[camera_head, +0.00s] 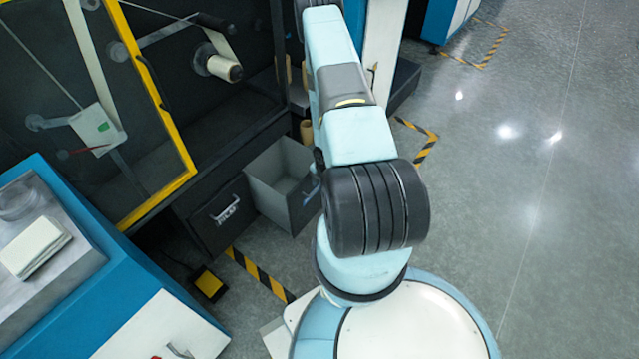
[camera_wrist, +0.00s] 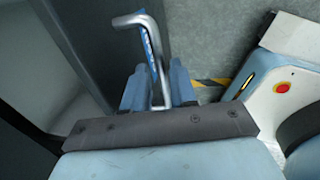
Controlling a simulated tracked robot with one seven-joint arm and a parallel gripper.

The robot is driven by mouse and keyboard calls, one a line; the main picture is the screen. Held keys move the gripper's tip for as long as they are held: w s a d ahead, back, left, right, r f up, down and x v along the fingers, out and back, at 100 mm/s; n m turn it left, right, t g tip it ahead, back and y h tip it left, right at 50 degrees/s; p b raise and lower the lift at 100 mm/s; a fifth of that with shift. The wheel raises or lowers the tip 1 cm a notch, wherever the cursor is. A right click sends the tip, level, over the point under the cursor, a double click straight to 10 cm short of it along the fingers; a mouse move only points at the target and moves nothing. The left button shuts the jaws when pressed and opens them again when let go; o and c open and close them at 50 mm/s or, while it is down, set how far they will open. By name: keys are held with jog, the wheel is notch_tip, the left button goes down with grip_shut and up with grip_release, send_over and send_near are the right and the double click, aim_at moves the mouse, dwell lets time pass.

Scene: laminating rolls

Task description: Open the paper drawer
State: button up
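A grey drawer (camera_head: 272,178) stands pulled out of the dark machine's lower front in the head view, its empty-looking inside showing. In the wrist view its inside is at the left and its dark front panel (camera_wrist: 92,40) beside it. The drawer's silvery bar handle (camera_wrist: 128,20) runs down between the two blue fingers of my gripper (camera_wrist: 160,82). The fingers sit close on either side of the bar and appear shut on it. A blue strip with white lettering shows by the handle, too small to read surely. In the head view my arm hides my gripper.
A closed dark drawer (camera_head: 222,213) with a handle is left of the open one. A yellow-framed door (camera_head: 165,105) stands above. A blue cabinet (camera_head: 125,285) is at the lower left, with a yellow-black pedal (camera_head: 208,283) near it. Open grey floor (camera_head: 540,190) lies right.

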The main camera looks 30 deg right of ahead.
jog(key=shift+o, duration=0.9)
jog(key=shift+r, duration=0.1)
notch_tip(320, 180, up, 13)
jog(key=s, duration=0.2)
jog(key=shift+s+d, duration=0.2)
jog(key=shift+d, duration=0.2)
jog(key=shift+r, duration=0.1)
